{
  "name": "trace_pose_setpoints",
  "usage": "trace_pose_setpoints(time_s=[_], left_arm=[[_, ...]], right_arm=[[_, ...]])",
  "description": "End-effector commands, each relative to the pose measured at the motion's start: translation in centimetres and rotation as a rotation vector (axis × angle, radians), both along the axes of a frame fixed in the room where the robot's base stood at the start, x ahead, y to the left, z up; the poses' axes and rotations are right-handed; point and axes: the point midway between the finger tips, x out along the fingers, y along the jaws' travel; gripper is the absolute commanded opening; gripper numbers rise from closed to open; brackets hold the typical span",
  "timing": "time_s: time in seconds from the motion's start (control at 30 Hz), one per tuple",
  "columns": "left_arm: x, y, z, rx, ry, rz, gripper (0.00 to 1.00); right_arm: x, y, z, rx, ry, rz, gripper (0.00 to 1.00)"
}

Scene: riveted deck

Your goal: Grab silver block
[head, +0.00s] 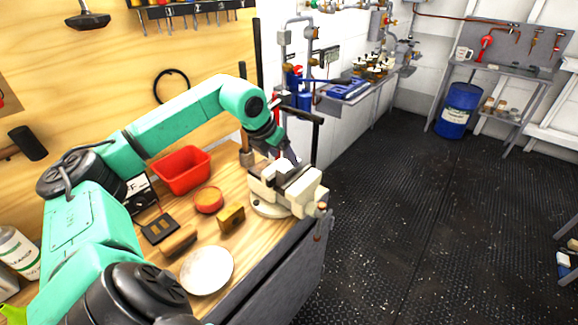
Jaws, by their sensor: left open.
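My left arm reaches in from the left, over the workbench, and its gripper (287,157) is open, right above the beige bench vise (305,192). A small bright, silvery piece (282,165) shows at the vise jaws, just below the gripper. It looks like the silver block, but it is small and partly covered by the gripper. I cannot tell whether the fingers are around it or only above it. My right gripper is not in view.
On the wooden bench (235,262) stand a red bin (182,171), a round red tin (208,200), a yellow-brown block (231,218), a dark box (160,228) and a pale plate (207,270). A blue drum (458,110) stands far back.

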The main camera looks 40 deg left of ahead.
Motion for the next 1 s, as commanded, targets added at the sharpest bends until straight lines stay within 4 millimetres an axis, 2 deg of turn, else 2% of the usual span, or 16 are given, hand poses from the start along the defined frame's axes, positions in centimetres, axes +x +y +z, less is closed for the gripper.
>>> trace_pose_setpoints(time_s=[0.17,0.3,0.5,0.57,0.6,0.7,1.0], left_arm=[[1.5,0.3,-2.1,-0.007,0.003,0.0,0.75],[2.5,0.4,-4.2,-0.004,0.0,0.0,0.75],[2.5,0.5,-4.6,-0.001,0.001,0.0,0.75],[2.5,0.5,-4.6,-0.001,0.001,0.0,0.52],[2.5,0.5,-4.6,-0.001,0.001,0.0,0.37],[2.5,0.5,-4.6,-0.001,0.0,0.0,0.0],[2.6,0.5,-4.4,-0.001,-0.003,0.0,0.0]], right_arm=[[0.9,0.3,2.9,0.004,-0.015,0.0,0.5],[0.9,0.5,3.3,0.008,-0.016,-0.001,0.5],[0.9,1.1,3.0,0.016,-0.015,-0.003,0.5],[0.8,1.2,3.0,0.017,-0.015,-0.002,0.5],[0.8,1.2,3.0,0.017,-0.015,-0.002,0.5],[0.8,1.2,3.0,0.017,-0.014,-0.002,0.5],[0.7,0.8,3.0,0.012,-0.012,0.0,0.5]])
